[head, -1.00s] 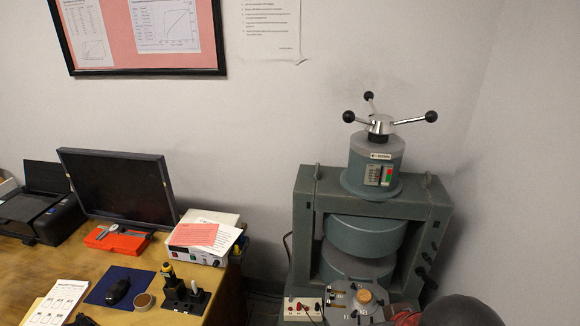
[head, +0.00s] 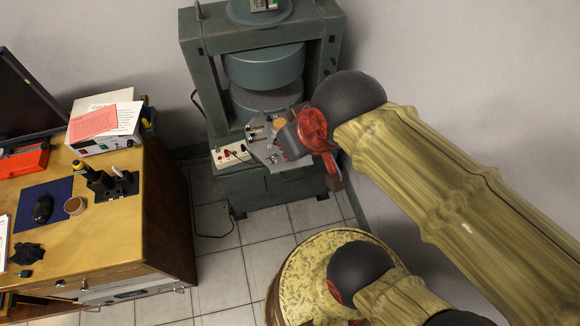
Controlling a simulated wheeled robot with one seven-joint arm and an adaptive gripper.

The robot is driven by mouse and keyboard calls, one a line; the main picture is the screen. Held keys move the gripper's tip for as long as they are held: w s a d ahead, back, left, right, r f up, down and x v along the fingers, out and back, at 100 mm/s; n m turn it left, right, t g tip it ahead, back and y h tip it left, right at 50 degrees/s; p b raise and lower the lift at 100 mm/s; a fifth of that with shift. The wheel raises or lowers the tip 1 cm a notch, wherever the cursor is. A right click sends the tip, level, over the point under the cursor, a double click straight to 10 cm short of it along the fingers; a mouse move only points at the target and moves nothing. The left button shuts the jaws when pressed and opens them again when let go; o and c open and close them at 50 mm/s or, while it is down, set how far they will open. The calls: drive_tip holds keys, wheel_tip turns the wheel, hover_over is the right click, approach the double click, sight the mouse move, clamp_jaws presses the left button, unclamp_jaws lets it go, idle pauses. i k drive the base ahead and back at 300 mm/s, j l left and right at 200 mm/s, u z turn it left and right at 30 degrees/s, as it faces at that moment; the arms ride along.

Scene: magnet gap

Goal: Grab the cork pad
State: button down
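In the head view, a small round tan piece (head: 280,124) that looks like cork sits on the grey plate (head: 262,148) in front of the magnet. My gripper (head: 288,140) is at the right side of this plate, close to the tan piece. Its fingers are small and partly hidden, so I cannot tell whether they are open or touch anything. A second round brown-topped disc (head: 74,206) lies on the desk at the left, far from my gripper. I cannot tell for certain which of the two is cork.
The green magnet frame (head: 193,70) stands behind the plate, with its round poles (head: 263,66) inside. A switch box (head: 231,153) is left of the plate. The wooden desk (head: 110,245) with a black stand (head: 108,182) is at the left.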

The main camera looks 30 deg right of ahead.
sight(278, 123)
drive_tip(key=j+z, duration=0.4)
drive_tip(key=i+j+z, duration=0.1)
drive_tip(key=j+z, duration=0.65)
drive_tip(key=k+l, duration=0.05)
